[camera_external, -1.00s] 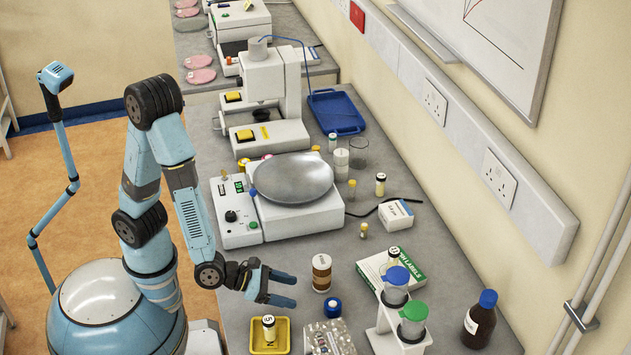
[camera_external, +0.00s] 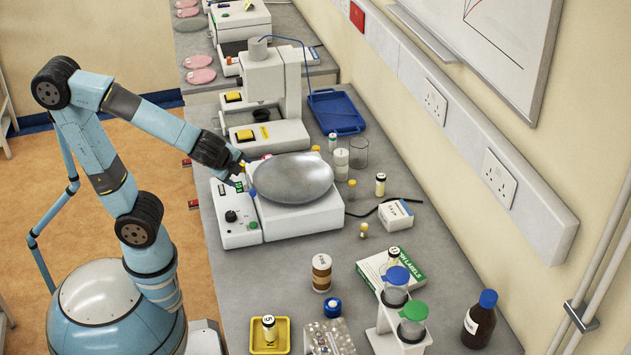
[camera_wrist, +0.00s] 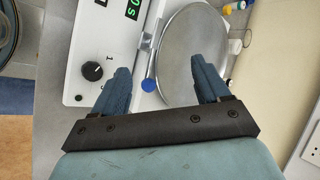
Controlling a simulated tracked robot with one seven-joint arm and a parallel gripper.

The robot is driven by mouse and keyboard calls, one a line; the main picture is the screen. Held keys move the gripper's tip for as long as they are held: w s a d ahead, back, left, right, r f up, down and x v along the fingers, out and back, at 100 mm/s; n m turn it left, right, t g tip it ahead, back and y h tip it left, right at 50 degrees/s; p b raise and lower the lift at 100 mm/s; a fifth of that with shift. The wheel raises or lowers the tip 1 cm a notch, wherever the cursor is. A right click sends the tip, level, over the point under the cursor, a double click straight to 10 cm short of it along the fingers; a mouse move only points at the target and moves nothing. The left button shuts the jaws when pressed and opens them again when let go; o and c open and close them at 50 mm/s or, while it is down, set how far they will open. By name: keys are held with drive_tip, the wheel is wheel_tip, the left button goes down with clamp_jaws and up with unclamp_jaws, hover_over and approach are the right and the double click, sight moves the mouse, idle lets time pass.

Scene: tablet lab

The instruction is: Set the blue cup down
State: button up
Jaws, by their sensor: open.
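A clear cup with a blue lid (camera_external: 396,275) sits upright in a white stand (camera_external: 384,325) at the lower right of the external view. It is the only blue-topped cup that I can make out. My gripper (camera_external: 241,172) is far from it, at the left edge of the white machine with the round metal pan (camera_external: 291,178). In the wrist view my gripper (camera_wrist: 160,68) has its fingers spread with nothing held between them. The machine's pan (camera_wrist: 195,50) and a blue knob (camera_wrist: 148,85) show beyond the fingers.
A green-lidded cup (camera_external: 414,313) shares the stand. A brown bottle (camera_external: 480,320), a label box (camera_external: 376,268), a brown jar (camera_external: 321,272) and a yellow tray (camera_external: 284,336) stand nearby. A blue tray (camera_external: 336,113) lies further back. Some bench between the machine and the jar is clear.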

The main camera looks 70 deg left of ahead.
drive_tip(key=s+r+n+h, duration=0.5)
drive_tip(key=s+n, duration=0.3)
drive_tip(key=n, duration=0.3)
drive_tip(key=shift+s+r+t+h, duration=0.2)
drive_tip(key=shift+s+t+h, duration=0.1)
drive_tip(key=shift+h, duration=0.2)
